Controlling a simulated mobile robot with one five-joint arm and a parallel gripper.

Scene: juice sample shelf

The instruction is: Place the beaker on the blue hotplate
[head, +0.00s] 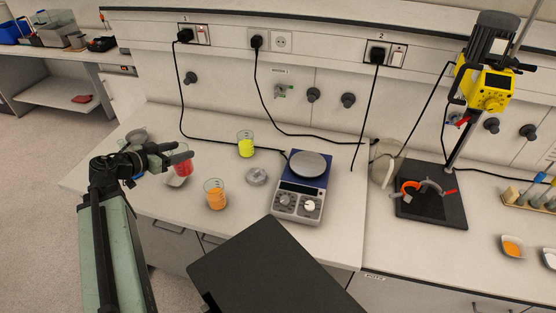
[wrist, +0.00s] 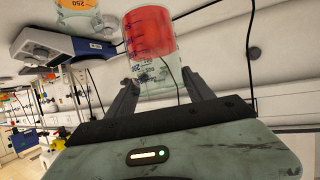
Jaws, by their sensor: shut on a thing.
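A beaker of red liquid (head: 183,167) is at the left of the bench in the head view. My gripper (head: 176,152) is shut on it, with a finger on either side. The wrist view shows the red beaker (wrist: 150,35) between the two fingers (wrist: 160,82). Whether its base touches the bench is unclear. The blue hotplate (head: 322,181) stands to the right, with a bare round grey plate on top and knobs on its front. It also shows at the upper left of the wrist view (wrist: 60,45).
A beaker of orange liquid (head: 216,196), a beaker of yellow liquid (head: 246,147) and a small grey round object (head: 257,177) stand between my gripper and the hotplate. Black cables run along the back. A stirrer stand (head: 432,205) is at the right.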

